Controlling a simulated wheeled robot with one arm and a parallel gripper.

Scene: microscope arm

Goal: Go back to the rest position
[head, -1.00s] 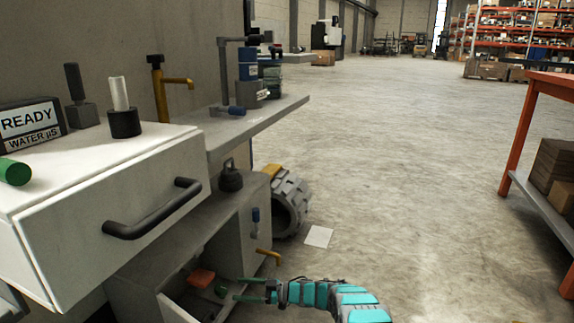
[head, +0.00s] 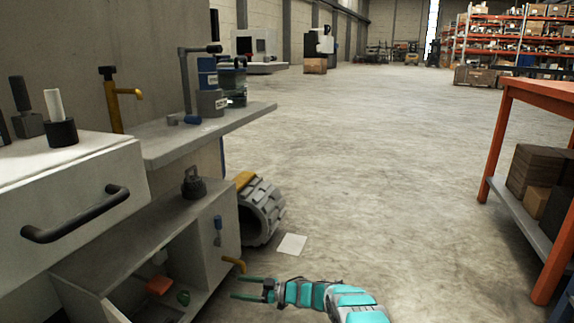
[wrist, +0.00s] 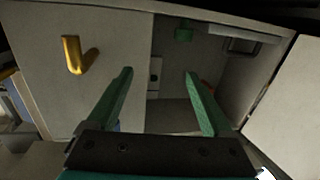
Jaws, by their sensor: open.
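My gripper (head: 236,286) is at the bottom centre of the head view, at the end of my teal arm. Its two green fingers are apart with nothing between them, pointing left toward the low grey cabinet (head: 222,232). In the wrist view my gripper (wrist: 158,73) also shows open and empty, facing the cabinet's opening. A small green object (head: 183,297) and an orange-red block (head: 158,285) lie inside the open compartment, apart from the fingers. The green object (wrist: 183,33) also shows in the wrist view, beyond the fingertips.
A yellow hook handle (head: 235,264) sticks out of the cabinet front near the fingers. A white drawer unit (head: 60,200) with a black handle stands left. An orange-framed table (head: 540,90) stands right. The middle floor (head: 390,180) is clear.

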